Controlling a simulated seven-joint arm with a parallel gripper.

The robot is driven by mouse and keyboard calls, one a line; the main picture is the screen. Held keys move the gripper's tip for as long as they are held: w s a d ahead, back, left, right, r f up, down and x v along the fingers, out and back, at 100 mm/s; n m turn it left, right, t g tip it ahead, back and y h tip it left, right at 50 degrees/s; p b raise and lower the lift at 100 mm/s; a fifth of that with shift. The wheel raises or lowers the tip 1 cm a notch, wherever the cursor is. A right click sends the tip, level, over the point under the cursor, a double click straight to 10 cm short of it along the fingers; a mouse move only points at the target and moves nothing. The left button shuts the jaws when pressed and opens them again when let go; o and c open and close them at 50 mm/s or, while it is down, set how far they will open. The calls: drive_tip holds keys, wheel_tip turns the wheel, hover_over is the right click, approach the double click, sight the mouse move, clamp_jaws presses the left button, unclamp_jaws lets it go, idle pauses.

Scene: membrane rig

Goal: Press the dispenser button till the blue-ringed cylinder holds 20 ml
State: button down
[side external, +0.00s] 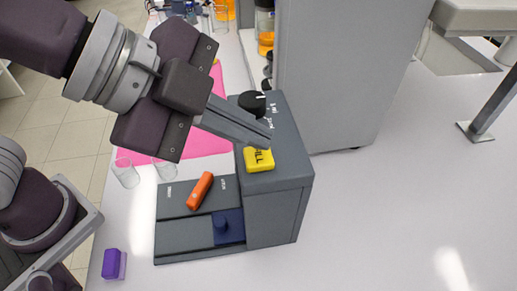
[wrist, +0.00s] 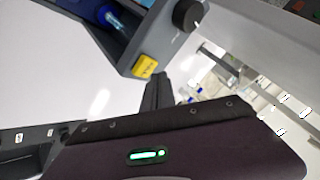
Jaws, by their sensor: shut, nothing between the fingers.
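The grey dispenser (side external: 285,205) stands on the white bench. Its yellow FILL button (side external: 258,160) is on top, near the front edge, and also shows in the wrist view (wrist: 144,66). My gripper (side external: 266,141) is shut and empty, its fingertips at the back edge of the button. I cannot tell whether they touch it. In the wrist view my gripper (wrist: 159,77) points beside the button. A blue part (side external: 229,226) sits in the dispenser's low bay. A bluish, shiny object (wrist: 114,20) shows there in the wrist view; I cannot make out a ring or a liquid level.
A black knob (side external: 252,103) stands behind the button. An orange piece (side external: 200,191) lies on the dispenser's lower deck. Glass beakers (side external: 126,173) stand left of it, near a pink mat (side external: 212,146). A purple block (side external: 113,264) is at front left. The bench at right is clear.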

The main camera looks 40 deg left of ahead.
sight(249, 156)
drive_tip(key=shift+r, duration=0.15)
drive_tip(key=shift+r, duration=2.45)
drive_tip(key=s+a+f+n+y, duration=0.2)
drive_tip(key=a+n, duration=0.3)
drive_tip(key=a, duration=0.3)
drive_tip(key=s+a+f+n+g+y, duration=0.1)
drive_tip(key=s+a+f+n+y, duration=0.1)
drive_tip(key=a+n, duration=0.4)
drive_tip(key=s+a+f+n+y, duration=0.1)
drive_tip(key=s+a+f+n, duration=0.2)
drive_tip(key=a, duration=0.7)
drive_tip(key=s+n, duration=0.1)
drive_tip(key=n, duration=0.1)
drive_tip(key=shift+a+n+g+y, duration=0.3)
drive_tip(key=shift+n+y, duration=0.1)
drive_tip(key=shift+w, duration=0.1)
